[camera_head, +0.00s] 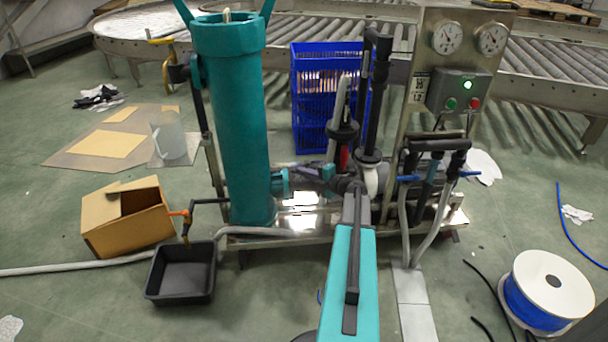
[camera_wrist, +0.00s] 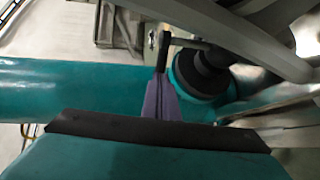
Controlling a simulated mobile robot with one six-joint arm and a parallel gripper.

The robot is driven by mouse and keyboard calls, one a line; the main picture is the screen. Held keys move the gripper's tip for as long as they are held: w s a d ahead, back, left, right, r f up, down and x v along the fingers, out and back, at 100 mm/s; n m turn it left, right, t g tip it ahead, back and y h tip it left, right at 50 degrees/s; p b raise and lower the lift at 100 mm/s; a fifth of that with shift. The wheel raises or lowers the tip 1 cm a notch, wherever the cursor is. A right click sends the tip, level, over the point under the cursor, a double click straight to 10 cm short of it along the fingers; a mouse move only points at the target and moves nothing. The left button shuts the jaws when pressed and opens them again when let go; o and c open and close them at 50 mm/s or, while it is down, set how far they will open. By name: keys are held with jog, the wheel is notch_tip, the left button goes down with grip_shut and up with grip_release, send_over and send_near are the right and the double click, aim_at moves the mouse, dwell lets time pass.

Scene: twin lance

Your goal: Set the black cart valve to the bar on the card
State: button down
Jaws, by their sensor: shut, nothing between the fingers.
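My gripper (camera_head: 357,188) reaches in from the bottom centre to the cart's pipework, its fingers shut and empty. In the wrist view the shut fingers (camera_wrist: 162,98) point at a thin black lever (camera_wrist: 165,50) beside a round black fitting (camera_wrist: 200,72) with a teal collar. The fingertips look close to the lever; I cannot tell whether they touch. In the head view my arm and gripper partly hide this spot, and I cannot pick out the black valve surely. A small white card (camera_head: 418,89) with dark print, too small to read, is on the panel left of the control box.
Two gauges (camera_head: 468,38) sit above a grey control box (camera_head: 459,91) with a lit green lamp. A tall teal cylinder (camera_head: 237,130) and black pipes (camera_head: 381,90) crowd the gripper. A black tray (camera_head: 181,272), cardboard box (camera_head: 125,216) and cable spool (camera_head: 547,290) stand on the floor.

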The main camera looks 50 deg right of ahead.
jog(key=shift+w+p, duration=0.15)
jog(key=shift+p, duration=0.15)
jog(key=shift+w+a+p, duration=0.15)
jog(key=shift+w+p, duration=0.35)
jog(key=shift+p, duration=0.2)
jog(key=s+a+r+p, duration=0.1)
jog(key=s+p, duration=0.1)
jog(key=s, duration=0.4)
jog(key=s+a+r+p, duration=0.1)
jog(key=s+a+p, duration=0.1)
jog(key=s, duration=0.5)
jog(key=shift+s+a+r, duration=0.15)
jog(key=shift+a+r, duration=0.1)
jog(key=shift+r, duration=0.05)
